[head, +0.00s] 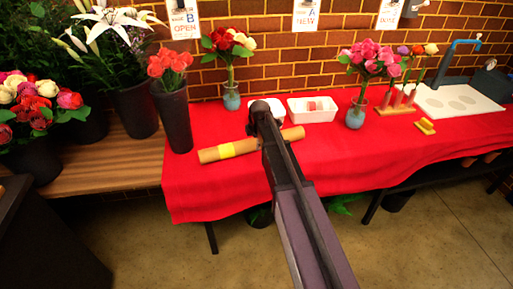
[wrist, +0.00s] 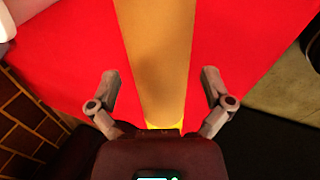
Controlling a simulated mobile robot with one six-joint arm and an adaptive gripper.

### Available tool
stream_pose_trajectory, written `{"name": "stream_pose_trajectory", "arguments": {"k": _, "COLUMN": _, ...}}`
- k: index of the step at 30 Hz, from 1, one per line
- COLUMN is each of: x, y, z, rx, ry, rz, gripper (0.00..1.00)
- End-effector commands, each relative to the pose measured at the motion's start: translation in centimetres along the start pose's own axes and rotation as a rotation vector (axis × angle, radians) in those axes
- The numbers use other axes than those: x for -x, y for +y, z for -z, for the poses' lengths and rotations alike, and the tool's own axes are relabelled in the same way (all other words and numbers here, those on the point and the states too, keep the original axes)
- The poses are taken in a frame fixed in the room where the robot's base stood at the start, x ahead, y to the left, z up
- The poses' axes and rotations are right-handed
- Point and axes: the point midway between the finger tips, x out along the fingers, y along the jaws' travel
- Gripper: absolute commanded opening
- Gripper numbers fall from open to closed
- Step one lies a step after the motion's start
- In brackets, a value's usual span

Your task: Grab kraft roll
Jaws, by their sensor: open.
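The kraft roll (head: 221,152) is a brown tube with a yellow band, lying on the red-clothed table (head: 190,186). In the head view my arm hides part of its middle, and its right end shows past the arm. In the wrist view the roll (wrist: 160,55) runs lengthwise between the fingers, with a bit of the yellow band near the palm. My gripper (wrist: 163,88) is open above the roll, one finger on each side, with red cloth visible between each finger and the roll. The fingertips are hidden in the head view.
Behind the roll stand a white tray (head: 312,116) and vases with roses (head: 231,98) and pink flowers (head: 355,115). A dark bucket of coral flowers (head: 172,120) stands at the left. A yellow object (head: 425,127) lies at the right. The front cloth is clear.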

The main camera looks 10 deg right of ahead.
Motion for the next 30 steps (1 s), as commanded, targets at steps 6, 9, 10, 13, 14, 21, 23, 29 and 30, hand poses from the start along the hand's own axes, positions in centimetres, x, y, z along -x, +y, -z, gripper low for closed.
{"name": "stream_pose_trajectory", "arguments": {"k": 6, "x": -2.1, "y": 0.0, "z": 0.1, "rx": 0.0, "ry": 0.0, "rz": 0.0, "gripper": 1.0}}
{"name": "stream_pose_trajectory", "arguments": {"k": 9, "x": -2.6, "y": 0.0, "z": 0.1, "rx": 0.0, "ry": 0.0, "rz": 0.0, "gripper": 1.0}}
{"name": "stream_pose_trajectory", "arguments": {"k": 10, "x": -2.7, "y": 0.0, "z": 0.1, "rx": 0.0, "ry": 0.0, "rz": 0.0, "gripper": 1.0}}
{"name": "stream_pose_trajectory", "arguments": {"k": 13, "x": -2.8, "y": 0.0, "z": 0.1, "rx": 0.0, "ry": 0.0, "rz": 0.0, "gripper": 1.0}}
{"name": "stream_pose_trajectory", "arguments": {"k": 14, "x": -2.8, "y": 0.0, "z": 0.1, "rx": 0.0, "ry": 0.0, "rz": 0.0, "gripper": 1.0}}
{"name": "stream_pose_trajectory", "arguments": {"k": 21, "x": -2.8, "y": 0.1, "z": 0.1, "rx": 0.0, "ry": 0.0, "rz": 0.0, "gripper": 1.0}}
{"name": "stream_pose_trajectory", "arguments": {"k": 23, "x": -2.8, "y": 0.1, "z": 0.1, "rx": -0.001, "ry": 0.0, "rz": 0.0, "gripper": 1.0}}
{"name": "stream_pose_trajectory", "arguments": {"k": 29, "x": -2.8, "y": 0.0, "z": 0.1, "rx": -0.001, "ry": 0.0, "rz": 0.0, "gripper": 1.0}}
{"name": "stream_pose_trajectory", "arguments": {"k": 30, "x": -2.8, "y": 0.0, "z": 0.1, "rx": -0.001, "ry": 0.0, "rz": 0.0, "gripper": 1.0}}
